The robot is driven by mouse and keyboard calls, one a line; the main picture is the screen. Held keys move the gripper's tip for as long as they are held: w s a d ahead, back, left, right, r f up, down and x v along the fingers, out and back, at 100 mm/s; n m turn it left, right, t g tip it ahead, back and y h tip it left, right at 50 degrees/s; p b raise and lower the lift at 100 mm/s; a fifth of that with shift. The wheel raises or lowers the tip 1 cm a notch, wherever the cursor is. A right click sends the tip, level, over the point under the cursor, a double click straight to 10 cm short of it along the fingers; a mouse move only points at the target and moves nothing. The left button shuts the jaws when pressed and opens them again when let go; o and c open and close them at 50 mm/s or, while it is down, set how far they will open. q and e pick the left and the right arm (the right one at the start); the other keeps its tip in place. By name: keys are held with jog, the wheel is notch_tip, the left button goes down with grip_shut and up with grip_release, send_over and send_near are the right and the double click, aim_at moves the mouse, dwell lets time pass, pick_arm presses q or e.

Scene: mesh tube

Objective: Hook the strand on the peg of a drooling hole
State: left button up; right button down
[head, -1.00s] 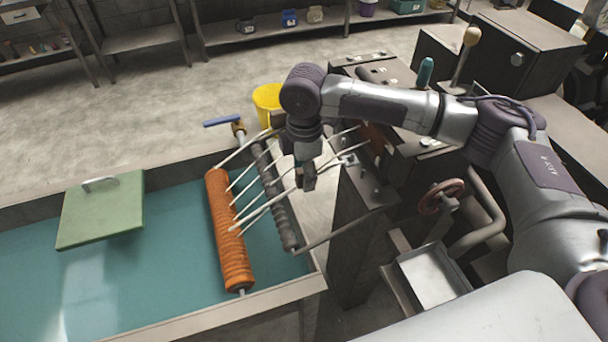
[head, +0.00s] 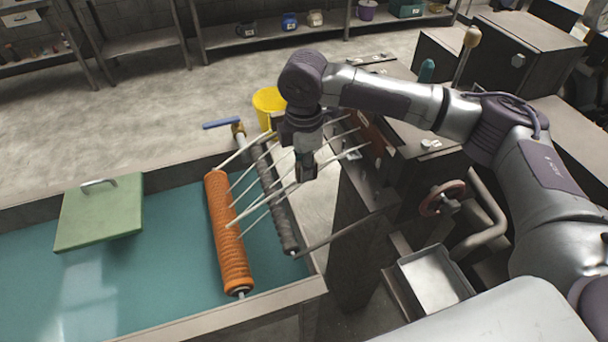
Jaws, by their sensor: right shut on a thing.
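My right gripper (head: 306,172) hangs down over the right side of the grey roller, pointing at the floor, and is shut on a white strand (head: 285,193). Several white strands (head: 250,176) run from the machine's front face (head: 374,140) leftward across the grey roller (head: 274,200) to the orange ribbed roller (head: 226,232). The pegs and holes on the machine face are too small to tell apart, and my gripper and arm hide part of the strands. My left gripper is not in view.
A teal water tank (head: 165,290) with a green lid panel (head: 98,212) lies at left. A yellow bucket (head: 268,104) and a blue-handled valve (head: 222,124) stand behind. A red handwheel (head: 442,198) and a metal tray (head: 436,280) are at right.

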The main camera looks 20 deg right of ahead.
notch_tip(320, 180, up, 7)
jog(key=shift+r+b, duration=0.1)
jog(key=shift+b, duration=0.5)
jog(key=shift+r+p, duration=0.45)
jog(key=shift+r, duration=0.1)
notch_tip(320, 180, up, 4)
jog(key=p, duration=0.4)
jog(key=shift+f+p, duration=0.2)
jog(key=shift+p, duration=0.2)
